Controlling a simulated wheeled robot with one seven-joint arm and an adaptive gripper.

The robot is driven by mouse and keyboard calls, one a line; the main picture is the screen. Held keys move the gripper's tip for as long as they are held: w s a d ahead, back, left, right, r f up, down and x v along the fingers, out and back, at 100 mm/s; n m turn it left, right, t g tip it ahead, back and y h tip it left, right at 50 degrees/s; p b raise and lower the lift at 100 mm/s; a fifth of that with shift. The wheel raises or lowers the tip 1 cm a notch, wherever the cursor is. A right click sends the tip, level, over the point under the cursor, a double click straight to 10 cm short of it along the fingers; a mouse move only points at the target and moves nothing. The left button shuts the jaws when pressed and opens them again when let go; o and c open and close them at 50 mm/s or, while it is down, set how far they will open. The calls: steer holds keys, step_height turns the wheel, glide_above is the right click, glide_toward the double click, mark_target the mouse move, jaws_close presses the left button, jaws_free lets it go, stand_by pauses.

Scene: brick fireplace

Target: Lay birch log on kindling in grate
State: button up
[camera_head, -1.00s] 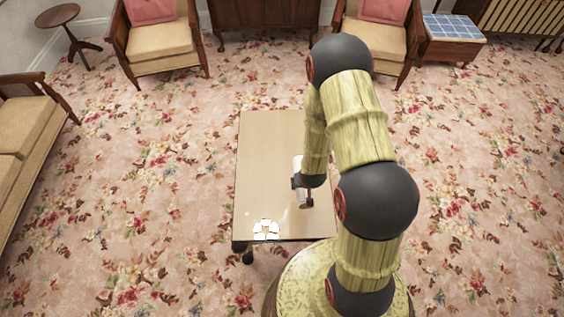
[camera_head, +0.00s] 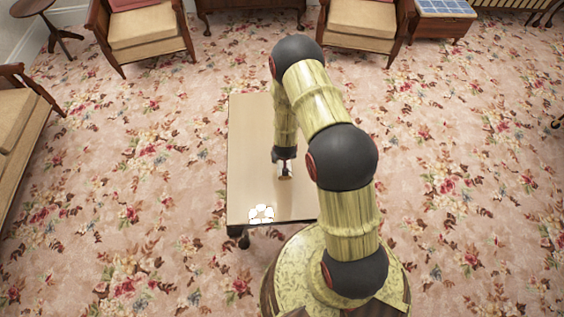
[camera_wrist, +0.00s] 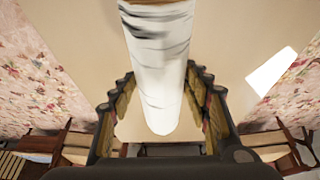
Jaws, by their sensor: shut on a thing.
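The birch log (camera_wrist: 160,60), white with dark streaks and a brown end, is held in my gripper (camera_wrist: 160,88). The fingers stand on either side of it in the wrist view. In the head view my gripper (camera_head: 285,158) is over the right part of the table, with a brown end of the log (camera_head: 285,177) showing below it. I cannot tell whether the log touches the tabletop. No grate and no kindling show in either view.
A low brown table (camera_head: 248,130) stands ahead of my base, with a bright patch (camera_head: 261,214) near its front edge that looks like reflected light. Armchairs (camera_head: 141,28) (camera_head: 362,22) and a small round table (camera_head: 35,10) stand farther back. Open flowered carpet (camera_head: 460,190) lies to the right.

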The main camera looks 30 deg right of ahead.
steer(key=shift+w+f, duration=0.6)
steer(key=shift+f, duration=0.1)
steer(key=shift+f+b, duration=0.9)
steer(key=shift+f, duration=0.45)
steer(key=shift+f, duration=0.2)
steer(key=o, duration=1.5)
steer(key=shift+s, duration=0.1)
steer(key=shift+r, duration=0.1)
